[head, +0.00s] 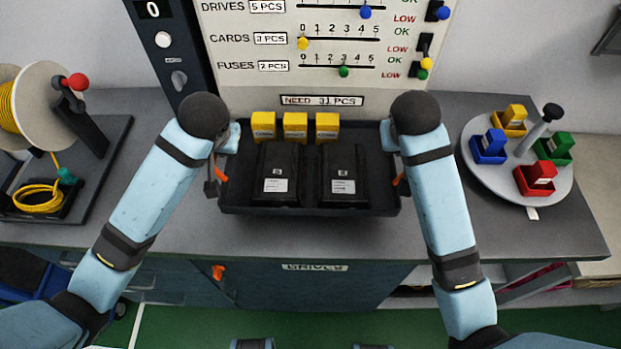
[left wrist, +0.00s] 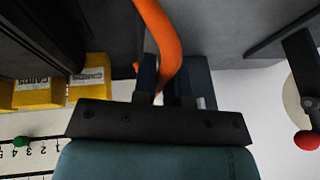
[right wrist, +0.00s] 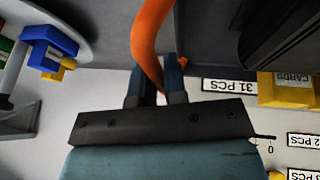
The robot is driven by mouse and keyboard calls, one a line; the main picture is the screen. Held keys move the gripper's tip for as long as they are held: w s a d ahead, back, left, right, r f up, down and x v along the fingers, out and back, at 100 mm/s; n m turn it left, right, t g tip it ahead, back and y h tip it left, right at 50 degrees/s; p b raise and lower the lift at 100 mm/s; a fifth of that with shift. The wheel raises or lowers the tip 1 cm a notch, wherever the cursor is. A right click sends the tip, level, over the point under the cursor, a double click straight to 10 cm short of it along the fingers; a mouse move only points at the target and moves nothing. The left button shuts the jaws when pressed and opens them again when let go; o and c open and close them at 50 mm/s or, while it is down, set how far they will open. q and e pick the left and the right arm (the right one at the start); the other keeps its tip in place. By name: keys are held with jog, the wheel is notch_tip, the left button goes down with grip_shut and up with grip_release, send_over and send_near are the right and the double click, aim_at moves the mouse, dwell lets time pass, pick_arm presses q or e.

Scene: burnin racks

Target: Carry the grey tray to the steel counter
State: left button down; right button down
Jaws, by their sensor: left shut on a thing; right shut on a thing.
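The dark grey tray (head: 308,211) is in the middle of the head view, level, at the grey bench; I cannot tell whether it touches the bench top. It holds two black drives (head: 277,165) (head: 343,165) with white labels and three yellow card boxes (head: 295,125) along its far side. Orange handles stand at its two ends. My left gripper (left wrist: 165,88) is shut on the left orange handle (left wrist: 163,35). My right gripper (right wrist: 156,88) is shut on the right orange handle (right wrist: 150,35). In the head view my wrists partly hide both handles.
A cable spool (head: 38,105) on a dark base stands at the left. A round turntable (head: 483,165) with coloured bins stands at the right. A panel with sliders (head: 335,60) rises behind the tray. Green floor (head: 180,325) shows in front of the bench (head: 450,215).

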pick_arm(q)
jog(key=shift+w+f, duration=0.1)
pick_arm(e)
jog(key=shift+f, duration=0.1)
